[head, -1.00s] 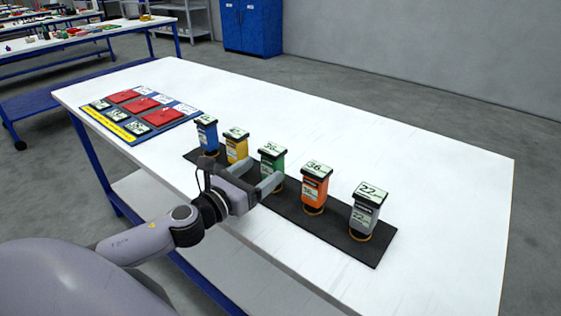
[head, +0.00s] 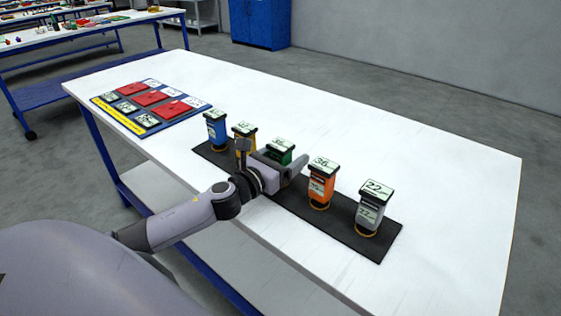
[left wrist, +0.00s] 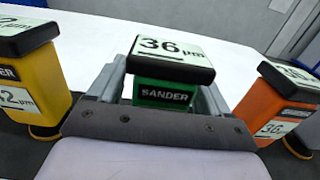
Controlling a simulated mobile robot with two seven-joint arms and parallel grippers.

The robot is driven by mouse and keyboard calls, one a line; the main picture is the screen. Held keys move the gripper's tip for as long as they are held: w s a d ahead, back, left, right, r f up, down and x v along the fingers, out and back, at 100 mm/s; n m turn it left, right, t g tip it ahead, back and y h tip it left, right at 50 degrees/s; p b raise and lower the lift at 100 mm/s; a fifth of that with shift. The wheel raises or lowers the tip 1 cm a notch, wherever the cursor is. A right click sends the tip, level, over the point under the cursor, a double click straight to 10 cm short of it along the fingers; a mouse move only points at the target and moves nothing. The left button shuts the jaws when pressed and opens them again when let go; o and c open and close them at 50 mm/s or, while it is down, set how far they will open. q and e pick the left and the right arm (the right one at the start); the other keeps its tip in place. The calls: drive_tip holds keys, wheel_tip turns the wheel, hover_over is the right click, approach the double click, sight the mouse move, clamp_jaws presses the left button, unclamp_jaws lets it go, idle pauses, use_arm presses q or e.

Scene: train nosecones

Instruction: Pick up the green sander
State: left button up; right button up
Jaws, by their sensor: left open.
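The green sander (head: 281,146) stands upright in the middle of a row of sanders on a black mat (head: 338,224). My left gripper (head: 284,163) is at it from the near side and hides its lower part. In the left wrist view the green sander (left wrist: 163,93) shows a black top with a "36 µm" label and the word SANDER. The open fingers of my left gripper (left wrist: 162,88) lie on either side of its body. I cannot tell whether they touch it. My right gripper is not in view.
The yellow sander (head: 244,131) and orange sander (head: 320,187) stand close on either side. A blue sander (head: 216,130) and grey sander (head: 372,212) stand at the row's ends. A blue board (head: 151,130) with red pieces lies far left. The white table (head: 400,150) behind is clear.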

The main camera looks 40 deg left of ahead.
use_arm(q)
drive_tip(key=c, duration=1.3)
drive_tip(key=shift+r, duration=0.1)
drive_tip(key=shift+r, duration=0.6)
drive_tip(key=shift+r+p, duration=2.65)
drive_tip(key=shift+r, duration=6.75)
